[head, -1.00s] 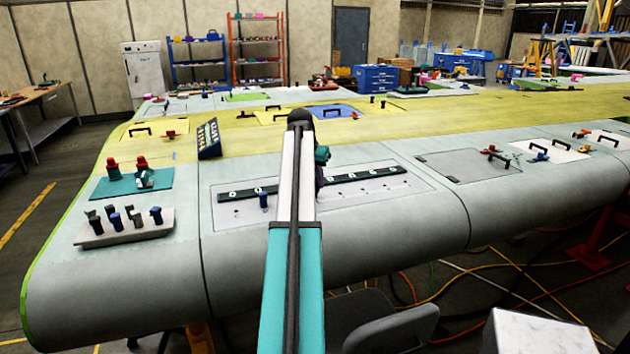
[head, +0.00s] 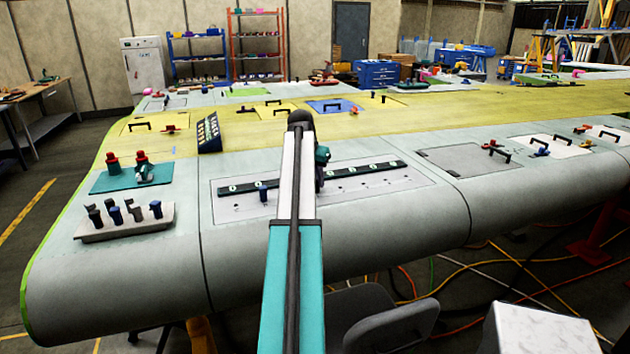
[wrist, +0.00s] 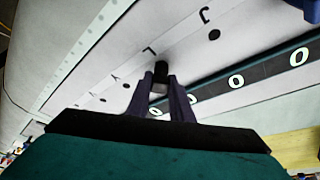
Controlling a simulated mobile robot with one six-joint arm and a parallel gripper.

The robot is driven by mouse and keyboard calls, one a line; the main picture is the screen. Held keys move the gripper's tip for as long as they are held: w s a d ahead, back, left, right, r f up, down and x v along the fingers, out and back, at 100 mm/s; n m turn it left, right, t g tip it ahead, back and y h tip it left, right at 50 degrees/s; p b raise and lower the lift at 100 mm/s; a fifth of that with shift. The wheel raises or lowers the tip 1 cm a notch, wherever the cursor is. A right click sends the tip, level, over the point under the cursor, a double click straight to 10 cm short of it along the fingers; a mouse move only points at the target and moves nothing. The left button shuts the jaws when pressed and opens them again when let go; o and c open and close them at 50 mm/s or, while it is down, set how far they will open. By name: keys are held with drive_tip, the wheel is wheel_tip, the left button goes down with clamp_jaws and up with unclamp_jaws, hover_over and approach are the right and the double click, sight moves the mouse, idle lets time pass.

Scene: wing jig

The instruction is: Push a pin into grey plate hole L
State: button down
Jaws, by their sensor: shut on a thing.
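My gripper (wrist: 161,84) is shut on a dark pin (wrist: 161,70) in the wrist view. The pin's black end points at the grey plate (wrist: 245,20) beside the printed letter L. Hole L itself is hidden, and I cannot tell whether the pin is in it or just over it. Hole J (wrist: 214,35) is empty, further right. A blue pin (head: 264,195) stands in the plate left of my arm.
A black strip with pale rings (wrist: 215,87) runs along the plate near my fingers. A grey rack (head: 122,230) with several pins stands at left, near a teal mat (head: 110,186) with red-topped tools. A dark sloped box (head: 209,134) stands behind the plate.

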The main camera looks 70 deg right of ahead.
drive_tip(key=c, duration=1.5)
unclamp_jaws()
drive_tip(key=b+v, duration=0.3)
drive_tip(key=v, duration=1)
drive_tip(key=shift+a+r, duration=0.1)
drive_tip(key=shift+r, duration=0.3)
drive_tip(key=shift+r+p, duration=2.2)
drive_tip(key=shift+r, duration=1.3)
